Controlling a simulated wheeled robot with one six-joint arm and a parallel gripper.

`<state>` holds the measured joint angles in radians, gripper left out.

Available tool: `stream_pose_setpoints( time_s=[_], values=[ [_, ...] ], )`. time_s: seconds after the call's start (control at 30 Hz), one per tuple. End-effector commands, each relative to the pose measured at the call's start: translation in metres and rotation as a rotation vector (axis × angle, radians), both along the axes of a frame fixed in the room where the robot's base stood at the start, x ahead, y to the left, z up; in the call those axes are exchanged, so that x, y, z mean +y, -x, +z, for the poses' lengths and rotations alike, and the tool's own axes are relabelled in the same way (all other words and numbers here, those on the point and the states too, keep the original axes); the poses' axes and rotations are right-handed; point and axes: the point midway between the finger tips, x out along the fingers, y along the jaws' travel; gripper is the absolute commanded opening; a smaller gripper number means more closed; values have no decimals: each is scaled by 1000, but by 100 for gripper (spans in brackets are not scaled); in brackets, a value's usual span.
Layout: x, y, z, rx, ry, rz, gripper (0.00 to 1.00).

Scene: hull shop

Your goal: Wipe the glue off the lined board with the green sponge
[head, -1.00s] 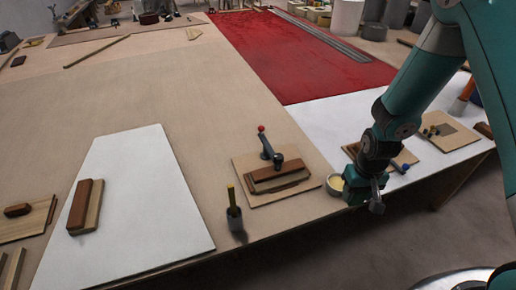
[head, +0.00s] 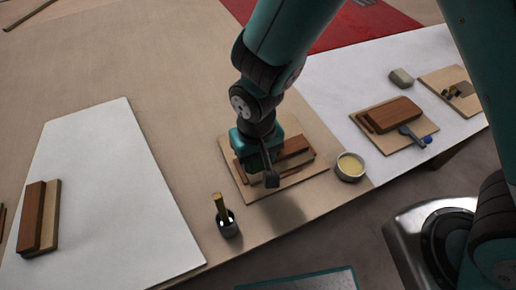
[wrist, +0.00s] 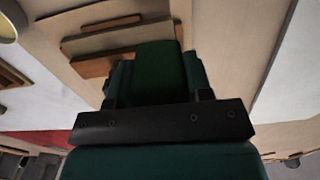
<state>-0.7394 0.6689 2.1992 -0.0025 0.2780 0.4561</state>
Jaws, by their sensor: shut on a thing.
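My gripper (head: 260,165) is shut on a dark green block, which I take to be the green sponge (wrist: 160,72), between its fingers in the wrist view. It hangs over the middle board (head: 312,182), which carries brown wooden pieces (head: 295,148). The same pieces show ahead of the sponge in the wrist view (wrist: 118,40). I cannot tell whether the sponge touches the board. I cannot make out lines or glue; part of the board is hidden by my gripper.
A pot of pale yellow stuff (head: 350,166) stands right of the board, and a dark cup with a brush (head: 226,220) to its front left. Another board (head: 378,145) holds a brown block and blue-knobbed clamp. A grey-green block (head: 401,78) lies behind. The white sheet (head: 120,200) is mostly clear.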

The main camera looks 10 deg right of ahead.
Motion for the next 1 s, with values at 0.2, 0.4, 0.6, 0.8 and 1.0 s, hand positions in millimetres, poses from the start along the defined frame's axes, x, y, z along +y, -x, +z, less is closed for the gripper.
stream_pose_setpoints(
  time_s=[0.2,0.4,0.6,0.8,1.0],
  values=[
    [-1,0,-41,1,0,-1,27],
    [-2,-1,-73,1,0,-3,27],
    [-32,-10,-64,1,0,-10,27],
    [-54,-16,-64,1,0,-8,27],
    [-64,-19,-65,0,0,-5,27]
  ],
)
